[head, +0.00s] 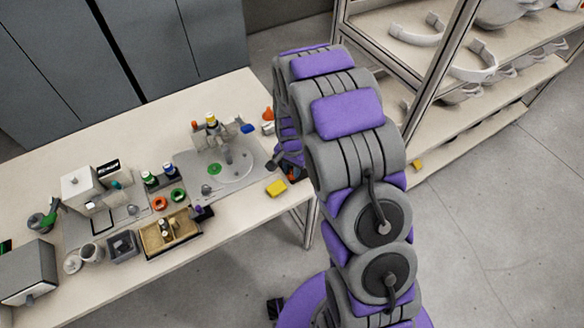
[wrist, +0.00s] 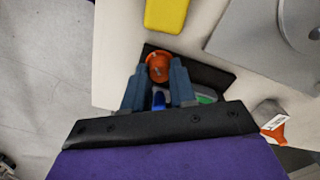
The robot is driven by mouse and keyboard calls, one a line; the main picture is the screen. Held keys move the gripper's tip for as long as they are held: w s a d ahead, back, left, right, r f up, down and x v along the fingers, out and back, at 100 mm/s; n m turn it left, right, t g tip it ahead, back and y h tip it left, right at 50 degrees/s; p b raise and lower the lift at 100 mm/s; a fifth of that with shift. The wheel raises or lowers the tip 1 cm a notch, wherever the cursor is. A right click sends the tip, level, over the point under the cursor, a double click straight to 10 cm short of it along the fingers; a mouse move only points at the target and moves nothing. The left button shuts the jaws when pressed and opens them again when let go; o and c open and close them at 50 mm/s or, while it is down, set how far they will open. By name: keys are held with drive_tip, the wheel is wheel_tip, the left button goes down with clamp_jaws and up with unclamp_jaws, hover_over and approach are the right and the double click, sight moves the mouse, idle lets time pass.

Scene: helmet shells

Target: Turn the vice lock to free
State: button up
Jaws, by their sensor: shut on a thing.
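In the wrist view, my gripper (wrist: 158,80) has its two grey-blue fingers closed on either side of a round orange knob (wrist: 158,64), which looks like the vice lock. The knob sits over a black body (wrist: 207,74), apparently the vice, at the table edge. A blue part and a green part show between and beside the fingers, mostly hidden. I cannot tell which way the lock is turned. In the head view, my arm covers most of this spot; only a dark piece with a little orange (head: 292,172) shows at the table's right end.
A yellow block (head: 276,188) lies on the table (head: 235,215) close to the gripper; it also shows in the wrist view (wrist: 167,14). A grey plate (head: 250,172) with fixtures is beside it. Shelves (head: 480,110) with helmet parts stand at the right, with open floor before them.

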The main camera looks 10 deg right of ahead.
drive_tip(key=shift+r+n+p, duration=0.1)
drive_tip(key=shift+n+p, duration=0.2)
clamp_jaws()
drive_tip(key=n+p, duration=0.2)
drive_tip(key=n, duration=0.1)
drive_tip(key=shift+r, duration=0.1)
drive_tip(key=n+p, duration=0.3)
drive_tip(key=n, duration=0.2)
drive_tip(key=n+p, duration=0.2)
drive_tip(key=n, duration=0.2)
drive_tip(key=shift+n+p, duration=0.35)
drive_tip(key=shift+n, duration=0.05)
drive_tip(key=shift+w+n+p, duration=0.15)
drive_tip(key=shift+n+p, duration=0.75)
drive_tip(key=shift+n, duration=1.4)
drive_tip(key=o, duration=0.9)
unclamp_jaws()
drive_tip(key=shift+o, duration=0.2)
